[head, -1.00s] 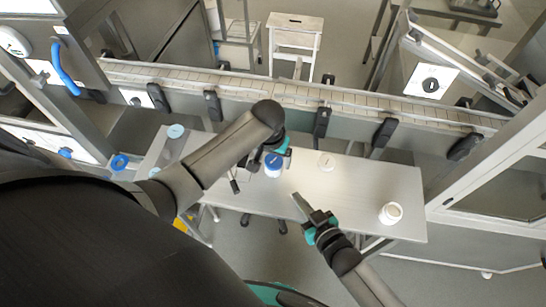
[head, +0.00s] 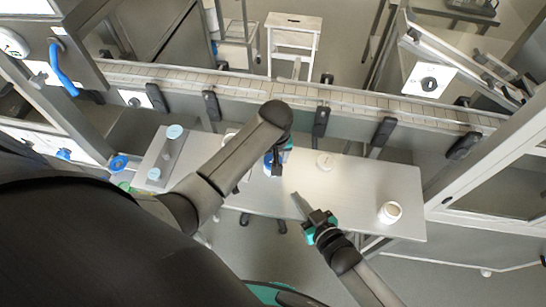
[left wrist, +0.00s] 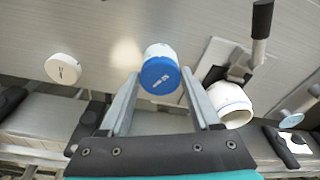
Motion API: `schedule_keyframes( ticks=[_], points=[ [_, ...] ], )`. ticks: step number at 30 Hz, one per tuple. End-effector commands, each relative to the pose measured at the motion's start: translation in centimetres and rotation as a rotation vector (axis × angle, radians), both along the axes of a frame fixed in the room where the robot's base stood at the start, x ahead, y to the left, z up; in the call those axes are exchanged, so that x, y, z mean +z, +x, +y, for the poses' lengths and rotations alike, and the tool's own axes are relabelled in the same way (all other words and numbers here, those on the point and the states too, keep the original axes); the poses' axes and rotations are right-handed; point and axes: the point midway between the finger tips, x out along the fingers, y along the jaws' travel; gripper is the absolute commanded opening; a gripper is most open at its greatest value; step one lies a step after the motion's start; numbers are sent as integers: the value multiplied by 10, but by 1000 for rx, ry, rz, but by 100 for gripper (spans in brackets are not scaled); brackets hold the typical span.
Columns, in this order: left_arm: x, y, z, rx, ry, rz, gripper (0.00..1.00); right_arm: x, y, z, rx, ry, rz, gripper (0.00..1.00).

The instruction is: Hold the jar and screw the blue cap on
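A white jar with a blue cap (left wrist: 160,72) is between the two fingers of my left gripper (left wrist: 161,78) in the left wrist view. The fingers are spread, with visible gaps beside the jar. In the head view, the blue cap (head: 268,163) is partly hidden by my left gripper (head: 278,166). The cap covers the jar's top; I cannot tell if it is screwed tight. My right gripper (head: 303,207) is at the table's front edge, apart from the jar, and its finger opening is seen edge-on.
A white round lid (head: 325,161) lies right of the jar on the table (head: 350,190). A white open-topped container (head: 390,212) stands at the right. Another white container (left wrist: 232,103) stands near the left fingers. A grey tray (head: 165,160) with pale-blue-topped pieces is at the left.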

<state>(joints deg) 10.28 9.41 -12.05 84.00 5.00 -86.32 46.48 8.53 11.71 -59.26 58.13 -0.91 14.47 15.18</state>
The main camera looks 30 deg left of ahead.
Motion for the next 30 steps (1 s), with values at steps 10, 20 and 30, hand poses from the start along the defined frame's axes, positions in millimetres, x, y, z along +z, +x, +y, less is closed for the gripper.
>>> schedule_keyframes(
  ticks=[10,20,30],
  points=[
    [0,0,0,-1,1,-1,23,0,0,0,0,0,0,0],
    [0,0,0,-1,1,-1,89,0,0,0,0,0,0,0],
    [1,0,0,-1,1,-1,97,0,0,0,0,0,0,0]
  ],
)
